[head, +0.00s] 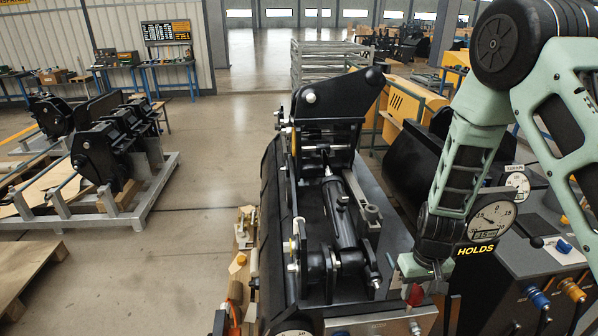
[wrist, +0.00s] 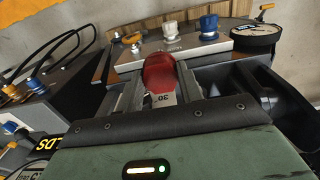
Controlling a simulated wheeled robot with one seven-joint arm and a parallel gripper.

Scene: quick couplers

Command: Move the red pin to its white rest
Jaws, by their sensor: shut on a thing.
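The red pin (wrist: 160,72) shows as a rounded red head between my gripper's two fingers (wrist: 159,86) in the wrist view. My gripper is shut on it. In the head view my gripper (head: 422,272) is at the lower right, pointing down, with the red pin (head: 414,293) just below it, over the right end of a light grey panel (head: 375,325). A white cap-like piece (wrist: 174,29) stands on this panel in the wrist view, beyond the red pin; I cannot tell whether it is the white rest. The pin's lower part is hidden.
A blue knob (wrist: 208,27) and a dial gauge (wrist: 258,36) are near the white piece. A black coupler (head: 330,130) with a cylinder stands left of my arm. A console with a gauge (head: 492,216) and blue and orange fittings (head: 538,296) is at the right.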

